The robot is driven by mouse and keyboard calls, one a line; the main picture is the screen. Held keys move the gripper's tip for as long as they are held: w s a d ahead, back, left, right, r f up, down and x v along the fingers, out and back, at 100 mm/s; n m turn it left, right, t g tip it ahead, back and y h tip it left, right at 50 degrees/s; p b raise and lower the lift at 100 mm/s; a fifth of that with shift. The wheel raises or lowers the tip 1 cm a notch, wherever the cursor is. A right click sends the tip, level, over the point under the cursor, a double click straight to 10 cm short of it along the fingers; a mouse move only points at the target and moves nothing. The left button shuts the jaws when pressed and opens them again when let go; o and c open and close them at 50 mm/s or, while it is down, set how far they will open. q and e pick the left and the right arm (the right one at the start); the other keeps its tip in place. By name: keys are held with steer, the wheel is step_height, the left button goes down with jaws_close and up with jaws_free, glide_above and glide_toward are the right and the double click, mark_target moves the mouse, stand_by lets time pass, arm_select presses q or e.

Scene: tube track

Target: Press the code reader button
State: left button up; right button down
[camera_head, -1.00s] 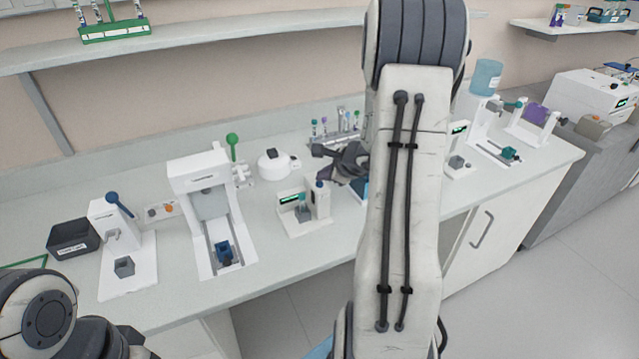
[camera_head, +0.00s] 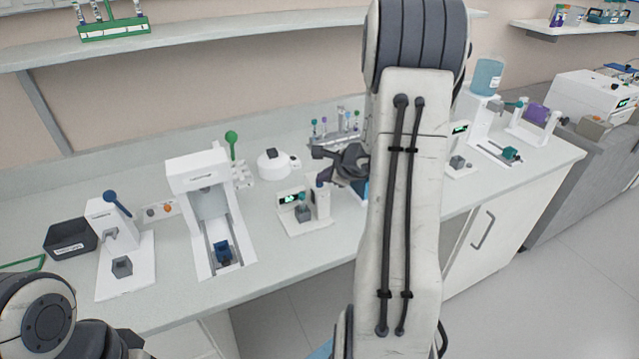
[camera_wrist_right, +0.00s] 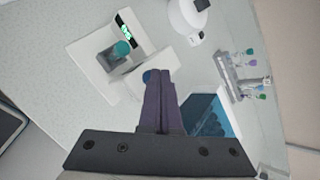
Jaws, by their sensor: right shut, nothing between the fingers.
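The code reader is the small white device (camera_head: 320,222) on the bench, with a lit green display (camera_head: 291,198) and a post topped by a blue button (camera_head: 319,184). A teal-capped tube (camera_head: 303,197) stands in its grey holder. The right wrist view also shows the reader (camera_wrist_right: 92,68), the tube cap (camera_wrist_right: 121,48) and part of the blue button (camera_wrist_right: 147,76). My right gripper (camera_wrist_right: 157,72) is shut and empty. Its fingertips overlap the button's edge in that view; I cannot tell whether they touch. My left arm shows at lower left, its fingers not visible.
A blue-topped box (camera_wrist_right: 206,115) lies beside the reader under my right gripper. A tube rack (camera_wrist_right: 232,75) and a round white device (camera_head: 275,163) stand behind. A white press-like machine (camera_head: 190,172) stands left of the reader. My right arm hides part of the bench.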

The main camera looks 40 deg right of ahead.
mark_target(323, 187)
stand_by(0.3)
steer(key=shift+r+p, duration=0.6)
steer(key=shift+r, duration=0.25)
step_height(323, 187, up, 5)
steer(key=p, duration=0.3)
steer(key=shift+p, duration=0.4)
stand_by(0.4)
